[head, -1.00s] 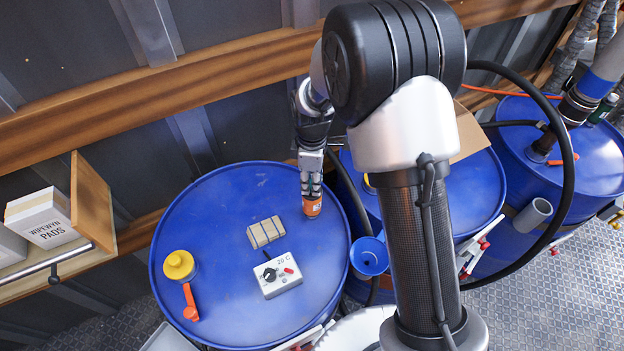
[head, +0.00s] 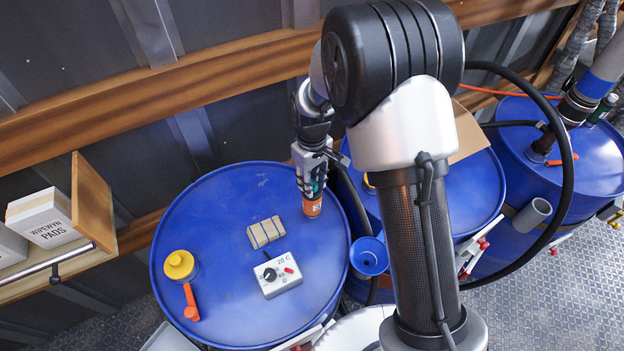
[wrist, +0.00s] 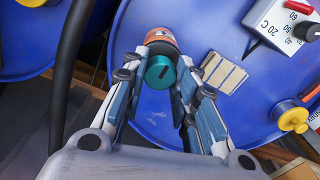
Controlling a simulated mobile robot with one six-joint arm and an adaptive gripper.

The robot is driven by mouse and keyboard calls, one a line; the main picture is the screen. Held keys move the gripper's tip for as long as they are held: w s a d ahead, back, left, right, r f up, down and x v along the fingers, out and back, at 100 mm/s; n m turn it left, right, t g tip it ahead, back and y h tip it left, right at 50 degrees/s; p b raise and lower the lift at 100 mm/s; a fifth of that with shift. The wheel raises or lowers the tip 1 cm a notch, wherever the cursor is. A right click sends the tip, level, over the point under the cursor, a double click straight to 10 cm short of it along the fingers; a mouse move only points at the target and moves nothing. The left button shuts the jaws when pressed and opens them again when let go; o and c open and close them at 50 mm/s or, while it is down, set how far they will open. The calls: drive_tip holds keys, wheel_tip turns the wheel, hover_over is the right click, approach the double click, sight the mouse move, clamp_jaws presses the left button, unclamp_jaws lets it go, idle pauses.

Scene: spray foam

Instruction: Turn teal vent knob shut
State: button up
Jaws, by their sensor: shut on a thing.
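The teal vent knob (wrist: 160,73) shows in the wrist view, round with a short dark mark on its face. It sits on an orange base (wrist: 158,36), which also shows in the head view (head: 312,207) at the right part of the blue drum's lid (head: 225,220). My gripper (wrist: 161,80) points down over it, with one finger on each side of the knob, shut on it. In the head view my gripper (head: 312,192) hides the knob almost fully.
A slatted tan block (head: 265,232), a grey control box (head: 278,275) with a black dial, and a yellow cap (head: 179,265) with an orange lever (head: 190,300) stand on the same lid. A blue funnel (head: 369,256) and a black hose (head: 572,150) lie to the right.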

drive_tip(key=m, duration=0.5)
drive_tip(key=shift+m, duration=2.4)
drive_tip(key=o, duration=1)
drive_tip(key=shift+o, duration=0.2)
wheel_tip(320, 180, up, 12)
